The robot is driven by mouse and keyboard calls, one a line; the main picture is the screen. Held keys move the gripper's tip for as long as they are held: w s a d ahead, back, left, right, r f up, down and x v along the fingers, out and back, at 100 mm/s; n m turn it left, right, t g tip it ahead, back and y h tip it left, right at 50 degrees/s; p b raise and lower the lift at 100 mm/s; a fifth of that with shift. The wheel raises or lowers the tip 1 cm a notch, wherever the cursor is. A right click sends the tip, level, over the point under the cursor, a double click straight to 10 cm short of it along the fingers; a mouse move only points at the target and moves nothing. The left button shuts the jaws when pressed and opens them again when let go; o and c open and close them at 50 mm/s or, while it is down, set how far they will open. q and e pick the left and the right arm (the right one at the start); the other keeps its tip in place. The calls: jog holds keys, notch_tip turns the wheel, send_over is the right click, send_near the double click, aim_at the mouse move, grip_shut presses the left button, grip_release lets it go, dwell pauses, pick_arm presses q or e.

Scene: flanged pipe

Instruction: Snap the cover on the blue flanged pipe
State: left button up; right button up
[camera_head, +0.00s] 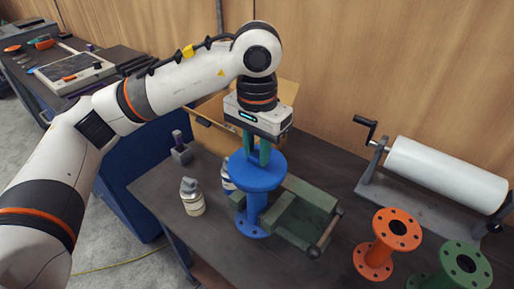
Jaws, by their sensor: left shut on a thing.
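The blue flanged pipe (256,207) stands upright at the middle of the workbench, beside the green vise. Its lower flange (254,230) shows bolt holes. A plain blue disc, the cover (258,176), lies at its top, with no holes visible. I cannot tell whether the cover is fully seated on the upper flange or just above it. My left gripper (258,158) points straight down from above, its green fingers shut on the middle of the cover. The fingertips hide what they grip there. My right gripper is out of view.
A green vise (302,210) stands right of the pipe. An orange flanged pipe (378,255) and a green one (461,264) stand at the lower right. A white roll (445,176) is behind them. A jar (191,199) stands left, and a cardboard box (208,131) behind.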

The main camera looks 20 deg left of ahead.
aim_at(257, 155)
pick_arm(q)
jog(key=shift+f+b, duration=0.15)
jog(key=shift+b, duration=1.05)
dwell(1.7)
jog(key=shift+f+b, duration=0.4)
jog(key=shift+b, duration=0.45)
dwell(0.9)
dwell(0.3)
jog(key=o, duration=1.5)
jog(key=shift+r, duration=0.2)
jog(key=shift+r+p, duration=2.1)
jog(key=shift+r, duration=0.55)
